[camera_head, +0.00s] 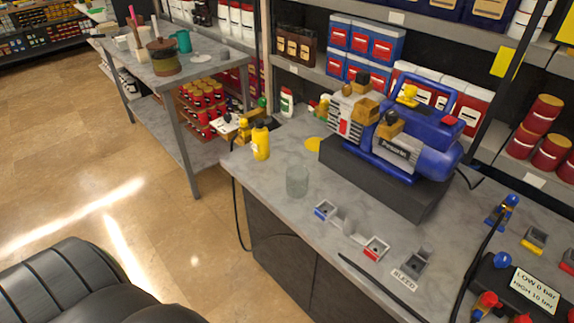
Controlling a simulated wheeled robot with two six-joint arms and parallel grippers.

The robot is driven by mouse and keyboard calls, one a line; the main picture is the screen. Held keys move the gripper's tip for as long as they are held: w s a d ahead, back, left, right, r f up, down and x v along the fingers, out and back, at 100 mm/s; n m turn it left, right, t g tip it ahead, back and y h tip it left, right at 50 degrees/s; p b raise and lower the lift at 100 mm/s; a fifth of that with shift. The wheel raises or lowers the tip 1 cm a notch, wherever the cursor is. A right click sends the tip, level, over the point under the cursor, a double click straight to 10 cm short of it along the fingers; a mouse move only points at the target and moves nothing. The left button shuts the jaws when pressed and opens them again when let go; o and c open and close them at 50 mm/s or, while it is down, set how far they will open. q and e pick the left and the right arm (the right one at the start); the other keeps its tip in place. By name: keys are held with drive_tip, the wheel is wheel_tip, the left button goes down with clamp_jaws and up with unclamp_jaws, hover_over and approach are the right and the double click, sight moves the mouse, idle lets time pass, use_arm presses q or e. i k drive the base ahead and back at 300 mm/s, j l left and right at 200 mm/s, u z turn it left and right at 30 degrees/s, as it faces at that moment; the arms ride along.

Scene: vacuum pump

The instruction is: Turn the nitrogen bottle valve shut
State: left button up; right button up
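No object in view is readable as the nitrogen bottle, and I cannot tell which knob is its valve. A small green knob (262,102) stands at the back left of the workbench, behind a yellow bottle (261,143). A yellow fitting (243,129) is just left of that bottle, on a pale plate. A blue knob (511,200) tops a fitting at the right of the bench, and another blue knob (502,259) is nearer the front. Neither of my grippers is in view.
A blue vacuum pump (425,150) sits on a dark block on the grey workbench (262,184). A clear glass (297,180) and small trays stand in front. A sign (537,290) reads "LOW 0 bar HIGH 10 bar". The floor (110,150) at left is open.

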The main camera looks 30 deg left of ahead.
sight(262, 102)
drive_tip(key=j, duration=1.25)
drive_tip(key=i+j, duration=0.15)
drive_tip(key=j, duration=2.4)
drive_tip(key=i+z, duration=0.1)
drive_tip(key=z, duration=0.6)
